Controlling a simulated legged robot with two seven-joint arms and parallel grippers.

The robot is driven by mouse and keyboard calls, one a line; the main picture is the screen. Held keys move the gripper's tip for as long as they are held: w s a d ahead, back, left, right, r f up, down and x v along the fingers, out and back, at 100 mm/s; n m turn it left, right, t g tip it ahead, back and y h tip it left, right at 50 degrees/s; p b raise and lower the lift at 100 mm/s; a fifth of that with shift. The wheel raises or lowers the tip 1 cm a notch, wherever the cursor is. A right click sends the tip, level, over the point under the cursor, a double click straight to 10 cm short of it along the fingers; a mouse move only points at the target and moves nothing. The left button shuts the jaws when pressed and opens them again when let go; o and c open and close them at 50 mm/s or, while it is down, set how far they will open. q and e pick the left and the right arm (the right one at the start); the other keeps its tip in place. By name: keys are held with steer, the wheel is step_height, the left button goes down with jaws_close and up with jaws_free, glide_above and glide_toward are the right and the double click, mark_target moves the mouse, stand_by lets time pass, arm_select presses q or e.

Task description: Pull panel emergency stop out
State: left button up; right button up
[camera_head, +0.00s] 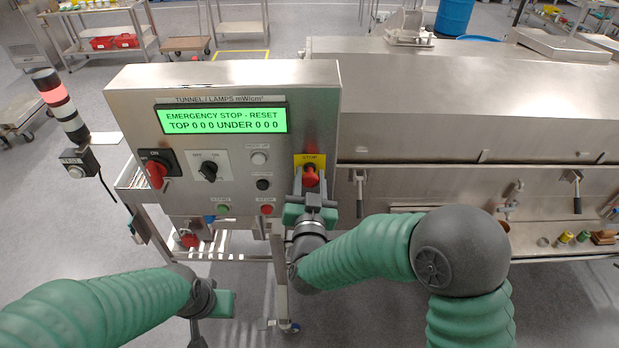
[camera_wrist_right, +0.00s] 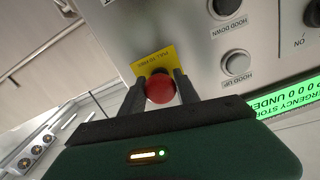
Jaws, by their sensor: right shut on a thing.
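The panel emergency stop is a red mushroom button (camera_head: 310,176) on a yellow plate labelled STOP (camera_head: 318,159), at the right side of the steel control panel (camera_head: 225,82). In the right wrist view the red button (camera_wrist_right: 160,88) sits between two dark fingers. My right gripper (camera_head: 311,184) reaches up to it from below and is shut on it. The panel's green display (camera_head: 222,119) reads "EMERGENCY STOP - RESET". My left gripper (camera_head: 208,318) is low in front of the panel, partly cut off by the lower edge, and its fingers are not clear.
A red rotary switch (camera_head: 156,172), a black selector (camera_head: 209,169) and several small buttons are on the panel. A signal tower (camera_head: 58,105) stands at the left. The steel tunnel (camera_head: 470,90) with latch handles (camera_head: 359,190) extends right.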

jaws_close()
steer(key=shift+f, duration=0.1)
steer(key=shift+s+f+b, duration=0.2)
steer(key=shift+s+b, duration=0.45)
steer(key=shift+b, duration=0.15)
steer(key=shift+s+r, duration=0.1)
steer(key=shift+s, duration=0.05)
steer(key=o, duration=1.1)
jaws_free()
steer(key=shift+r, duration=0.1)
steer(key=shift+s+a, duration=0.1)
steer(key=shift+s, duration=0.05)
